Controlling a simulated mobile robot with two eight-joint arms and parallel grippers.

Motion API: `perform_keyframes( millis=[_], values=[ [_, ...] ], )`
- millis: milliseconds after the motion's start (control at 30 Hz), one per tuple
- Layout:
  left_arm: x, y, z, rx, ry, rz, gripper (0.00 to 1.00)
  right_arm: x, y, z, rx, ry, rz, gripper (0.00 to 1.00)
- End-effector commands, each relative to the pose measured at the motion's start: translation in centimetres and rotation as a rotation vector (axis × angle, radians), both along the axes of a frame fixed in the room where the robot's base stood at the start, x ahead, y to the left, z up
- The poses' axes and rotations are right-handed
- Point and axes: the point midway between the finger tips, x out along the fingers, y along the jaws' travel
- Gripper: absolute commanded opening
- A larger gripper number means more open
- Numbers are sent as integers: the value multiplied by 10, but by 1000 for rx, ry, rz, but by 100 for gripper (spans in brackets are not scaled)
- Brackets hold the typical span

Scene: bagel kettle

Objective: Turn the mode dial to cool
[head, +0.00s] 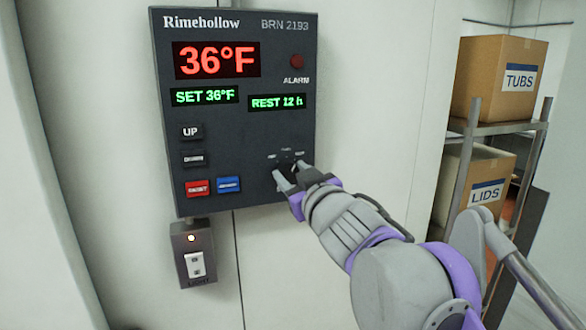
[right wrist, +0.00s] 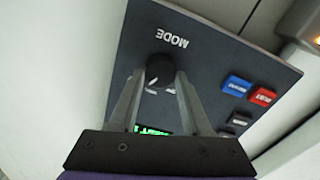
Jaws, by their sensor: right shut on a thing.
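The dark control panel (head: 235,135) is on the pale wall; it reads 36°F in red, with SET 36°F and REST 12 h in green. My right gripper (head: 290,176) is at the panel's lower right, its fingers around the mode dial. In the right wrist view, the black round mode dial (right wrist: 160,70) sits between the fingertips beside the word MODE, which appears upside down. The right gripper (right wrist: 160,84) is shut on it. The dial's pointer and the setting it marks cannot be made out. My left gripper is not in view.
Red (head: 198,188) and blue (head: 228,185) buttons lie left of the dial, with UP (head: 190,132) and DOWN (head: 193,158) buttons above. A light switch box (head: 193,255) is below the panel. A shelf with TUBS (head: 490,75) and LIDS (head: 470,185) boxes stands right.

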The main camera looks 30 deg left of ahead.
Motion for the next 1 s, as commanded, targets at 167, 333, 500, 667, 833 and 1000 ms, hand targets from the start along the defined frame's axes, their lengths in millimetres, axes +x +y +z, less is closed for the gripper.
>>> perform_keyframes(
  millis=[167,333,500,667,833,1000],
  values=[
    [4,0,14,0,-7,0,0,0,0,2,-100,-117,-1,0],
    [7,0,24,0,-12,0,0,-1,0,2,-187,-219,-1,0],
    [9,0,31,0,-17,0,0,-1,1,1,-257,-300,-1,0],
    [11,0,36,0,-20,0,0,-1,1,0,-302,-352,-1,0],
    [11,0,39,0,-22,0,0,-1,1,0,-327,-382,-1,0],
    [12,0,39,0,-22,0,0,-1,1,-1,-335,-392,-1,0]
  ],
)
